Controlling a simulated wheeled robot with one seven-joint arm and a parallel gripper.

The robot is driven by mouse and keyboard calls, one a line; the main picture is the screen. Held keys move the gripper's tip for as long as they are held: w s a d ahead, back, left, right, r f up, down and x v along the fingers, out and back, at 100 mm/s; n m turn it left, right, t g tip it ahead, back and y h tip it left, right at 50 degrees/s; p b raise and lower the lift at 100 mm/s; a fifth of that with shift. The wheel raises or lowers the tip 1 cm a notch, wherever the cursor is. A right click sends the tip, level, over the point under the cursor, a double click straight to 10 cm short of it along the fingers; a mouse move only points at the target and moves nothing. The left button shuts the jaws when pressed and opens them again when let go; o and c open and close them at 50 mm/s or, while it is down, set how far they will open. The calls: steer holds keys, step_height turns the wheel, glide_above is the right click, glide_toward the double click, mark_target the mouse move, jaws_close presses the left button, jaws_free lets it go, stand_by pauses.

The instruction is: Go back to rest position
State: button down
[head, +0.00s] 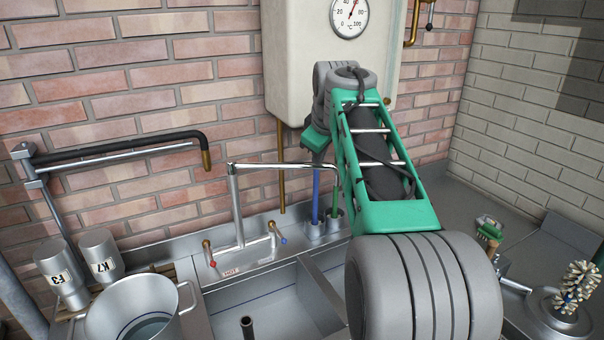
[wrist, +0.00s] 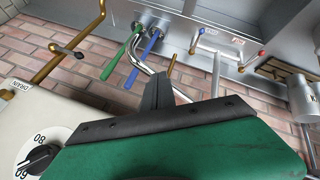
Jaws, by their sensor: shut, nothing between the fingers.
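My gripper (wrist: 157,86) shows in the wrist view as dark fingers beyond a green body, shut with nothing between them. Nothing touches the fingers as far as I can see.
A blue-handled tool (head: 315,195) and a green-handled one (head: 336,196) stand in holders behind the sink (head: 265,300).

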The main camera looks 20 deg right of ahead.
steer(key=d+v, duration=0.1)
steer(key=v, duration=0.4)
step_height(320, 180, down, 12)
steer(key=d+m+g, duration=0.1)
steer(key=m, duration=0.6)
steer(key=s+a+f+m+g+y, duration=0.15)
steer(key=s+a+f, duration=0.25)
steer(key=s+f, duration=0.5)
steer(key=s+a+f+g, duration=0.2)
steer(key=s+a+f, duration=0.85)
steer(key=s, duration=0.25)
steer(key=a+r+n+t, duration=0.1)
steer(key=a+r+n, duration=0.2)
steer(key=a+r, duration=0.1)
steer(key=shift+w+a, duration=0.2)
steer(key=shift+a, duration=0.7)
steer(key=shift+d+t+y, duration=0.1)
steer(key=shift+t+y, duration=0.15)
